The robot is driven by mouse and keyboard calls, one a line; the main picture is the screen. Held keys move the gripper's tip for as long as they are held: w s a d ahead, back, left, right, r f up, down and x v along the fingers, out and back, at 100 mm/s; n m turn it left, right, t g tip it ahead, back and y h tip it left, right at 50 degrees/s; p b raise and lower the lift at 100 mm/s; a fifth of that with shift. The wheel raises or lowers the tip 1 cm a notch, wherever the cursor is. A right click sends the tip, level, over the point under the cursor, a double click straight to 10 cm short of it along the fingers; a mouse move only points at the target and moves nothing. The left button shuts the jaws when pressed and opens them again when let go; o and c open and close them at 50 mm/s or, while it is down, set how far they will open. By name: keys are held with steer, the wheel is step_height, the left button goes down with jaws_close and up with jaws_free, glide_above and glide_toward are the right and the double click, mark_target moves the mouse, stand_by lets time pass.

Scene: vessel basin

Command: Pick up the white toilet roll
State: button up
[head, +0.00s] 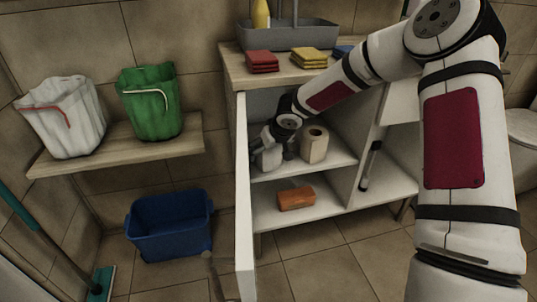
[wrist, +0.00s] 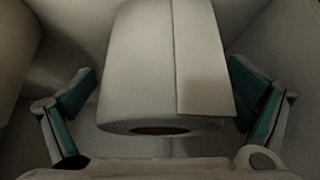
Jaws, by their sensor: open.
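The white toilet roll (wrist: 150,70) stands between my open gripper's fingers in the wrist view, with a loose sheet down its front and a dark core hole at its lower end. My gripper (wrist: 163,80) has one finger to each side of the roll, and a grip on it is not visible. In the head view the white roll (head: 268,158) is on the cabinet's upper inner shelf, partly hidden by my gripper (head: 277,146). A beige roll (head: 314,144) stands upright just right of my gripper.
The cabinet's open door (head: 243,200) stands left of my arm. An orange-brown block (head: 296,198) lies on the lower shelf (head: 335,204). Red cloths (head: 262,62), yellow cloths (head: 309,58) and a grey caddy (head: 288,35) are on the cabinet top. A blue tub (head: 170,226) is on the floor.

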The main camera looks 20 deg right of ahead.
steer(key=c, duration=1.3)
steer(key=shift+r, duration=0.1)
